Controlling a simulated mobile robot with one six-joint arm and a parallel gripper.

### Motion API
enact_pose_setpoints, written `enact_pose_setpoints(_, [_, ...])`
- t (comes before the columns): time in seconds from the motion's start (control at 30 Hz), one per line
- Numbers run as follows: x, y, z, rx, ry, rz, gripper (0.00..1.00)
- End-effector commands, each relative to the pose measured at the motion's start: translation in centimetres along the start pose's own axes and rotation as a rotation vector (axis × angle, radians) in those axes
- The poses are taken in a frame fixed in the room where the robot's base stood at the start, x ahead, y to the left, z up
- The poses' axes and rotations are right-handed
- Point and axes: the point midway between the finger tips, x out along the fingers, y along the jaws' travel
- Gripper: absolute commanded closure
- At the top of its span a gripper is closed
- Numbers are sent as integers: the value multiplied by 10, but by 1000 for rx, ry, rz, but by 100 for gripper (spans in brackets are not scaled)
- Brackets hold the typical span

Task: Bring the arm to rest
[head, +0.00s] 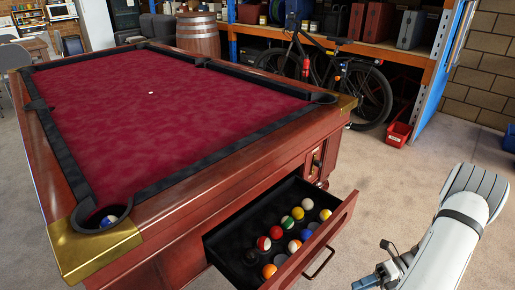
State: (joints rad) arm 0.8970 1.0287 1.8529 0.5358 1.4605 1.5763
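My arm (452,232), white and grey, comes into the head view at the lower right and runs down to the bottom edge. A dark wrist part with a small camera-like piece and a blue fitting shows near the bottom edge. The fingers of my gripper are below the frame, so I cannot see whether they hold anything. The arm appears to the right of an open drawer (338,218) in the pool table.
The red pool table (150,105) fills the left, with a white ball (151,93) on its cloth and a ball (108,221) in the near corner pocket. Several balls lie in the drawer. A bicycle (350,85), shelves and red bin (396,134) stand behind. Floor is clear right.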

Motion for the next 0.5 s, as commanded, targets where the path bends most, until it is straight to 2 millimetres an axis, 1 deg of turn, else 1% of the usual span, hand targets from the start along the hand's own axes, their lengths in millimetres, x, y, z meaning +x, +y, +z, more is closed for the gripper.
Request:
enact_pose_setpoints(0.03, [-3,17,7,-49,29,-26,68])
enact_pose_setpoints(0.07, [-4,25,10,-82,48,-43,68])
enact_pose_setpoints(0.17, [-7,59,23,-217,127,-103,68])
enact_pose_setpoints(0.2, [-8,75,29,-285,166,-130,68])
enact_pose_setpoints(0.27, [-9,101,37,-396,231,-171,68])
enact_pose_setpoints(0.3, [-8,118,42,-471,278,-195,68])
enact_pose_setpoints(0.37, [-8,143,49,-584,346,-229,68])
enact_pose_setpoints(0.4, [-7,159,53,-661,394,-250,68])
enact_pose_setpoints(0.47, [-5,184,58,-776,466,-276,68])
enact_pose_setpoints(0.5, [-4,200,61,-852,515,-292,68])
